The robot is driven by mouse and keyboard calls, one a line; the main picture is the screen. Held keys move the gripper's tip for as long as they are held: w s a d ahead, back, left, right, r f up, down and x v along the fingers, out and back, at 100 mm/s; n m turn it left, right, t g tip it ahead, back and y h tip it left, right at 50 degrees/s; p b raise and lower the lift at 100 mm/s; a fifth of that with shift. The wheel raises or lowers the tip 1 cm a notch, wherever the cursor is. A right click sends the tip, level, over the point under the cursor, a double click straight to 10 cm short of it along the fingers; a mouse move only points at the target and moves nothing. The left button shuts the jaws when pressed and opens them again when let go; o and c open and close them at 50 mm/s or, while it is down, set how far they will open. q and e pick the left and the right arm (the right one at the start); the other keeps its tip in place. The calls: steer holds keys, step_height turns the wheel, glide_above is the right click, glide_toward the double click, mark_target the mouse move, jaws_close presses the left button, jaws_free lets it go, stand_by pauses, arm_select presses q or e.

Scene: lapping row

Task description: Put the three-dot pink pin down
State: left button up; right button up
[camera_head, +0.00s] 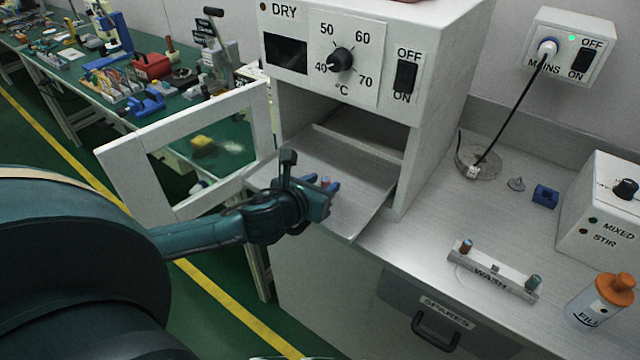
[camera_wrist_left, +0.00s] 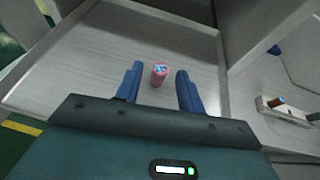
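The pink pin (camera_wrist_left: 159,75) stands upright on the metal tray (camera_wrist_left: 80,60) in the left wrist view, with bluish dots on its top; their count is too small to tell. My left gripper (camera_head: 332,187) is over the tray (camera_head: 352,215), which slopes out of the drying oven's opening. In the wrist view its blue fingers (camera_wrist_left: 159,88) are apart, one on each side of the pin, with gaps. My right gripper is not in view.
The oven (camera_head: 440,60) stands behind the tray, its white-framed door (camera_head: 185,120) open at left. A WASH rack (camera_head: 492,272) holding two pins, a FILL bottle (camera_head: 600,302) and a MIXED/STIR box (camera_head: 610,205) stand on the bench at right. Bench between them is mostly clear.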

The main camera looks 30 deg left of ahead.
arm_select(q)
steer(key=shift+r, duration=0.1)
steer(key=v, duration=1.2)
